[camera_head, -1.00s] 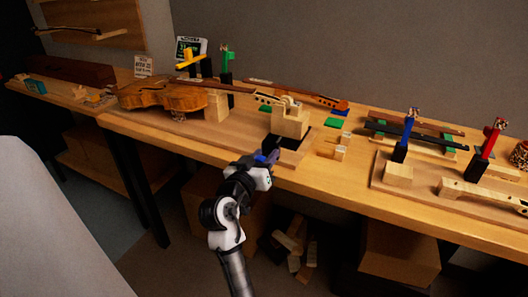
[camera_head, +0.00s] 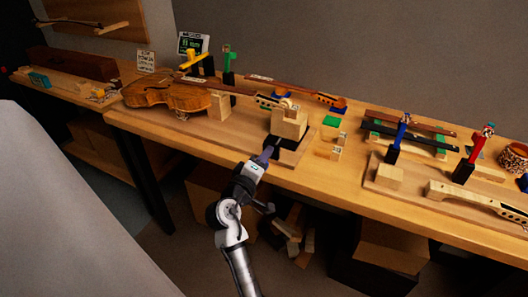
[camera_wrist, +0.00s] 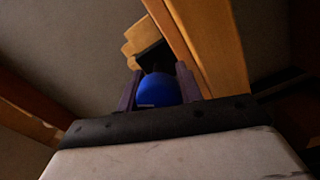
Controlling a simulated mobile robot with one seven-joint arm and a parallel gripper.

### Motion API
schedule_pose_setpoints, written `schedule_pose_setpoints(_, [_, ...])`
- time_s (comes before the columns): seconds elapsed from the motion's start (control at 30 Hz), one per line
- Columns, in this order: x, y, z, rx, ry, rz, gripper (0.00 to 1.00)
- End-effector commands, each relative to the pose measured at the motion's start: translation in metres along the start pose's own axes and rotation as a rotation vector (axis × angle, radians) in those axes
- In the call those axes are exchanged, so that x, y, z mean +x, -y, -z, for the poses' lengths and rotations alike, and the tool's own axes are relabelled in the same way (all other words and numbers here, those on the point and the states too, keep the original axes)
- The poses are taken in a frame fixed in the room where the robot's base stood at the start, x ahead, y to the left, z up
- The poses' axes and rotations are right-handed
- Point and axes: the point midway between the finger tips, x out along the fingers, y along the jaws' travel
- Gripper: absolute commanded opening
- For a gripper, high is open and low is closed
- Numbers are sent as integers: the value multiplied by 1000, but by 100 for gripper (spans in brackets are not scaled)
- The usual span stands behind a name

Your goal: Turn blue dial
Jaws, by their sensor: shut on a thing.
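The blue dial (camera_wrist: 158,90) is a round blue knob between the two dark purple fingers of my gripper (camera_wrist: 158,88) in the wrist view. My gripper is shut on it. In the head view my gripper (camera_head: 267,151) reaches over the front edge of the bench to a dark base (camera_head: 284,157) below a pale wooden block (camera_head: 289,125). The dial itself is hidden behind the fingers there.
A violin (camera_head: 165,94) lies on the wooden bench (camera_head: 330,186) to the left. A blue upright holder (camera_head: 400,137) and a red one (camera_head: 470,158) stand to the right. Small wooden blocks (camera_head: 336,152) lie right of my gripper.

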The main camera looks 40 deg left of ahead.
Motion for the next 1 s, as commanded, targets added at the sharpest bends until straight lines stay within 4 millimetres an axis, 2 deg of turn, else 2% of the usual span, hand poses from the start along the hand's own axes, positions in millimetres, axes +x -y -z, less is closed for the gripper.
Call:
schedule_pose_setpoints(0.2, [0, -2, 1, -188, 0, 3, 13])
schedule_pose_setpoints(0.5, [0, 0, 0, -374, 0, 2, 13])
schedule_pose_setpoints(1.0, [0, 2, 0, -466, -1, 0, 13])
